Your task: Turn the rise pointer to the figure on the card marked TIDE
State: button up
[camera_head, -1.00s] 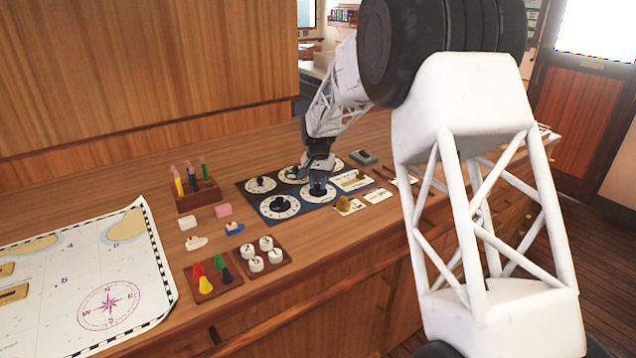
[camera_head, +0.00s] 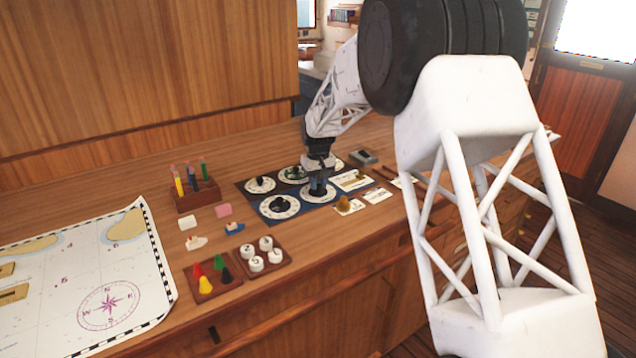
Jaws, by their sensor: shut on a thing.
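A dark blue panel (camera_head: 241,187) lies on the wooden counter and carries several white dials with dark pointers. My gripper (camera_head: 318,183) is over the front right dial (camera_head: 311,196), shut on that dial's dark pointer knob (camera_head: 318,190). The front left dial (camera_head: 279,207) and the back left dial (camera_head: 260,185) show their pointers. Another back dial (camera_head: 293,174) is partly hidden by my gripper. White cards (camera_head: 376,197) lie to the right of the panel. The dial names, figures and card wording are too small to read, so I cannot tell which is TIDE.
A pen block (camera_head: 198,196) stands left of the panel. A tray of coloured cones (camera_head: 213,279), a tray of white discs (camera_head: 264,254) and small blocks lie in front of it. A chart (camera_head: 90,280) covers the left. A dark grey item (camera_head: 363,157) lies behind the cards.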

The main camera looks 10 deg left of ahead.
aim_at(318, 184)
dwell(0.3)
jog(key=o, duration=0.9)
jog(key=shift+o, duration=0.2)
jog(key=shift+r, duration=0.1)
jog(key=shift+r, duration=3.9)
